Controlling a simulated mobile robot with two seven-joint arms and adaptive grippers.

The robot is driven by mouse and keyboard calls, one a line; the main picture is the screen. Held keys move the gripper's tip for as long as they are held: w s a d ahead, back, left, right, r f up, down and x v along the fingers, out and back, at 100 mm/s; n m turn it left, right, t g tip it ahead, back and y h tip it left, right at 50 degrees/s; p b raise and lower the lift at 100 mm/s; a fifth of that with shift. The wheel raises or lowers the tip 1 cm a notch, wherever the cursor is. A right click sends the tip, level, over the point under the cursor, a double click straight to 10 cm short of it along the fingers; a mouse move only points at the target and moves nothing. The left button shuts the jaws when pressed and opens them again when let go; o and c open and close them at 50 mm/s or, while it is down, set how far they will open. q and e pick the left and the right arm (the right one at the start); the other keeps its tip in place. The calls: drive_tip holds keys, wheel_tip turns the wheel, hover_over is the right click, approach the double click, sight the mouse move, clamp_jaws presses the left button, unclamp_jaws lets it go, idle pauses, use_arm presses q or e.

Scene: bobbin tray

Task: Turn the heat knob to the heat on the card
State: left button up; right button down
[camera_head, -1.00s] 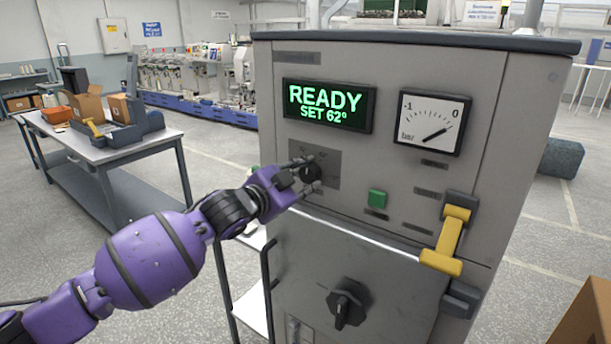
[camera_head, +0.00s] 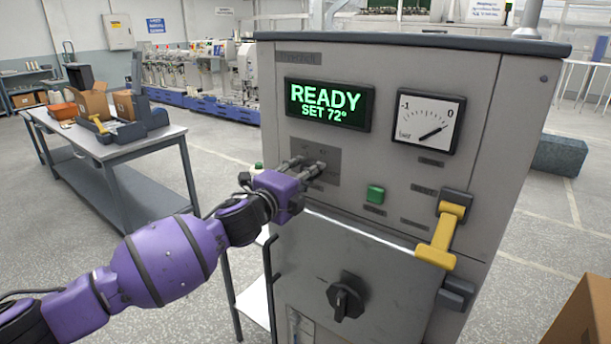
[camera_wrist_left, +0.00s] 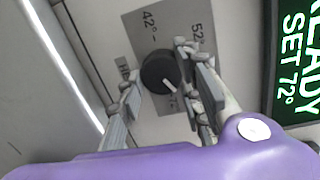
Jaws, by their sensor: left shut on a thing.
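The black round heat knob (camera_wrist_left: 157,70) has a white pointer line and sits on a grey scale plate. The wrist view shows the marks 42° and 52° on the plate; other marks are partly hidden by the fingers. My left gripper (camera_head: 306,167) is at the plate on the machine's front, and in the wrist view its fingers (camera_wrist_left: 157,77) are shut on the knob from both sides. In the head view the gripper hides the knob. The display (camera_head: 327,105) reads READY, SET 72°. I cannot make out a heat card. My right gripper is not in view.
The grey machine (camera_head: 400,265) also carries a vacuum gauge (camera_head: 428,121), a green button (camera_head: 375,194), a yellow handle (camera_head: 441,236) and a lower black knob (camera_head: 345,300). A side table (camera_head: 170,133) with boxes stands at the left.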

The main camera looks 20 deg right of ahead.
use_arm(q)
drive_tip(key=m, duration=0.2)
drive_tip(key=f+m, duration=0.1)
drive_tip(key=m, duration=0.2)
drive_tip(key=shift+w+a+t, duration=0.15)
drive_tip(key=shift+t, duration=0.25)
idle(0.3)
drive_tip(key=o, duration=1)
drive_tip(key=shift+r, duration=0.1)
drive_tip(key=shift+o, duration=0.4)
drive_tip(key=shift+w+r, duration=0.1)
drive_tip(key=shift+m, duration=0.3)
drive_tip(key=shift+r, duration=0.15)
